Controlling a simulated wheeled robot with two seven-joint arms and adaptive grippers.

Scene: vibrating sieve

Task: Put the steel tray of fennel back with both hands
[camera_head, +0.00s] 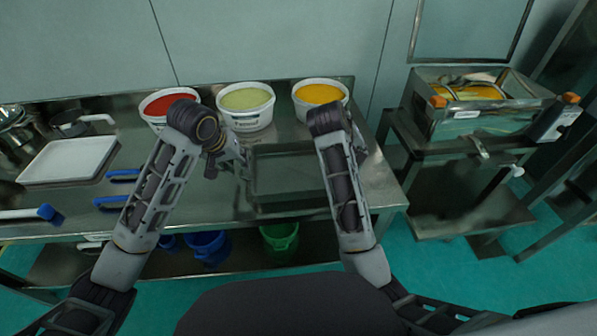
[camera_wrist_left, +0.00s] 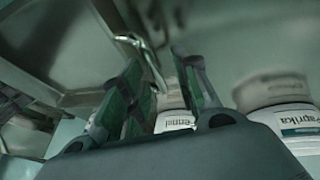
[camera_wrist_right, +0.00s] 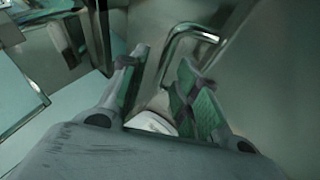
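The steel tray (camera_head: 290,178) lies flat on the steel table between my arms. Its inside looks bare and dark, with no fennel visible in it. My left gripper (camera_head: 226,162) is at the tray's left end. In the left wrist view its fingers (camera_wrist_left: 158,62) are apart, with the tray's bent handle (camera_wrist_left: 148,58) by the tips. My right gripper is mostly behind its own arm in the head view. In the right wrist view its fingers (camera_wrist_right: 163,62) are apart, near the other handle (camera_wrist_right: 185,35). Neither handle looks clamped.
Tubs of red (camera_head: 168,104), pale green (camera_head: 246,104) and orange-yellow (camera_head: 320,98) powder stand behind the tray. A white tray (camera_head: 70,160) and blue-handled tools (camera_head: 118,202) are at left. A sieve machine (camera_head: 475,115) with orange powder stands at right.

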